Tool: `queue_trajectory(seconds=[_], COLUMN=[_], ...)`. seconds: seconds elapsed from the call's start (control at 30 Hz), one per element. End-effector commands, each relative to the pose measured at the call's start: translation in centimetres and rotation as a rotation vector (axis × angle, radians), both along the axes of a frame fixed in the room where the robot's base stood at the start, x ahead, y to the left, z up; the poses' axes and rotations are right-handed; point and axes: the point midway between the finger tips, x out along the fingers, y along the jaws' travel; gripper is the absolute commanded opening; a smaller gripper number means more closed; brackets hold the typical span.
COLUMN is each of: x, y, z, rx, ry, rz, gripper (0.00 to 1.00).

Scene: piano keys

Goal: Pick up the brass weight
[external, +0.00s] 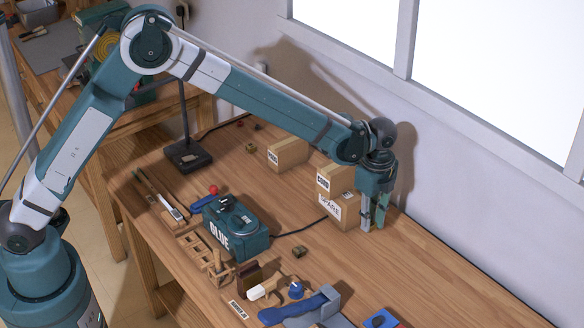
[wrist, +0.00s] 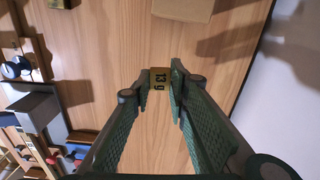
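A small brass weight (wrist: 160,79) marked "13 g" sits between the two fingertips of my gripper (wrist: 160,80) in the wrist view. The green fingers stand close on both sides of it. I cannot tell whether both touch it, or whether it rests on the wooden table. In the external view my gripper (external: 373,226) points straight down near the wall side of the table, right of the cardboard boxes. The weight between the fingers cannot be made out there. Another small brass block (external: 298,252) sits on the table, and a similar one shows in the wrist view (wrist: 60,4).
A cardboard box (external: 340,210) stands just left of my gripper, with another box (external: 287,154) farther back. A teal glue machine (external: 236,228) and a blue clamp-like tool (external: 300,308) lie to the left and front. The table (external: 440,270) right of my gripper is clear.

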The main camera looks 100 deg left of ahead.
Motion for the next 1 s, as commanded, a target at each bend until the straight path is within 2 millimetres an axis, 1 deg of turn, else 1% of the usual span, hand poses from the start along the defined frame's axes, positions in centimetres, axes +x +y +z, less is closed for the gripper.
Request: queue_trajectory(seconds=[0.03, 0.1, 0.2, 0.3, 1.0], x=[0.0, 0.0, 0.0, 0.0, 0.0], y=[0.0, 0.0, 0.0, 0.0, 0.0], z=[0.7, 1.5, 2.3, 2.7, 2.8], rx=[0.000, 0.000, 0.000, 0.000, 0.000], ry=[0.000, 0.000, 0.000, 0.000, 0.000], rz=[0.000, 0.000, 0.000, 0.000, 0.000], gripper=[0.13, 0.13, 0.13, 0.13, 0.13])
